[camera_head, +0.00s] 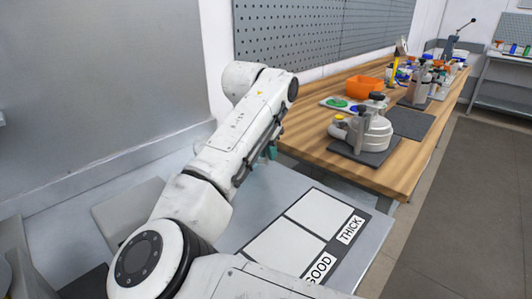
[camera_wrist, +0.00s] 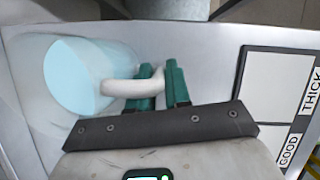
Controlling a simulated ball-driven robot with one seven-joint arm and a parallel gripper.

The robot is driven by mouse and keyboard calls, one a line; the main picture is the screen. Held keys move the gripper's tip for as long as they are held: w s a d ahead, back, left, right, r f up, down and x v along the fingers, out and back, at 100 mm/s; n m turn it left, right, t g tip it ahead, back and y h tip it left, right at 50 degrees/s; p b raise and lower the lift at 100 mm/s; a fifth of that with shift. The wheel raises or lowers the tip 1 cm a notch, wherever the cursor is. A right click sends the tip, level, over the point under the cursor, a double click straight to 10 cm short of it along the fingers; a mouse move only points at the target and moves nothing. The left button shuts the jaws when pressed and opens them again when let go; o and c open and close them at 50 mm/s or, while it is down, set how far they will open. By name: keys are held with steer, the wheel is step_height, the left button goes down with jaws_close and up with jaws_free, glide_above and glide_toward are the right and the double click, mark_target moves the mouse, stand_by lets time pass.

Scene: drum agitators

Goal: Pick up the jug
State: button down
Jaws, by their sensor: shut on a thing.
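The jug (camera_wrist: 80,76) is at the left of the wrist view, seen from above, with a round pale-blue inside and a white handle (camera_wrist: 120,88) pointing right. My gripper (camera_wrist: 163,76) is shut on the handle, with its green fingers at the handle's outer end. Whether the jug rests on the metal surface or is held above it, I cannot tell. In the head view, a little of my gripper's green fingers (camera_head: 269,152) shows past my white arm. The jug is hidden behind the arm there.
A metal table (camera_head: 290,180) carries a dark-bordered board (camera_head: 318,216) with white fields labelled THICK and GOOD. A wooden bench (camera_head: 310,138) behind holds a grey vessel (camera_head: 374,130), an orange bin (camera_head: 363,86) and several bottles. A grey wall stands at left.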

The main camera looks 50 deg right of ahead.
steer(key=shift+r, duration=0.8)
steer(key=s+a+r, duration=0.2)
steer(key=s+r, duration=0.8)
steer(key=s, duration=0.3)
steer(key=shift+s+a+b, duration=0.25)
steer(key=shift+a+b, duration=0.15)
steer(key=shift+b, duration=0.05)
steer(key=shift+r, duration=0.3)
